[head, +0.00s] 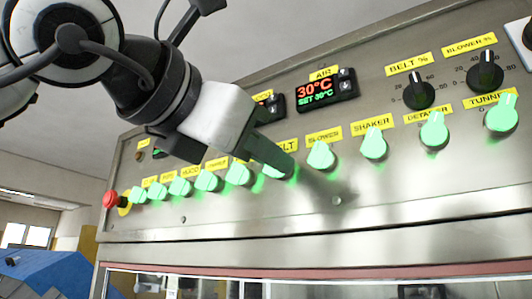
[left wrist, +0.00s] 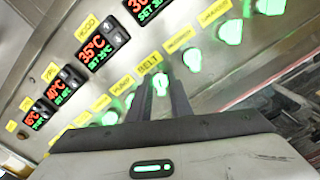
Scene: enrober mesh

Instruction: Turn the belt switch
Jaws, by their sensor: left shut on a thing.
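The belt switch (head: 273,173) is a glowing green knob under a yellow BELT label on the steel panel, partly hidden by my left gripper (head: 283,163) in the head view. In the left wrist view the belt switch (left wrist: 160,83) shows between the two dark fingertips of my left gripper (left wrist: 161,92). The fingers are shut on the knob, one on each side. The knob's exact angle is hard to tell. My right gripper is in neither view.
Similar green knobs flank the switch, with the blower knob (head: 321,156) close on the right. A red emergency button (head: 109,199) is at the panel's left end. Black dials, including the belt % dial (head: 419,95), and a temperature display (head: 327,91) sit above.

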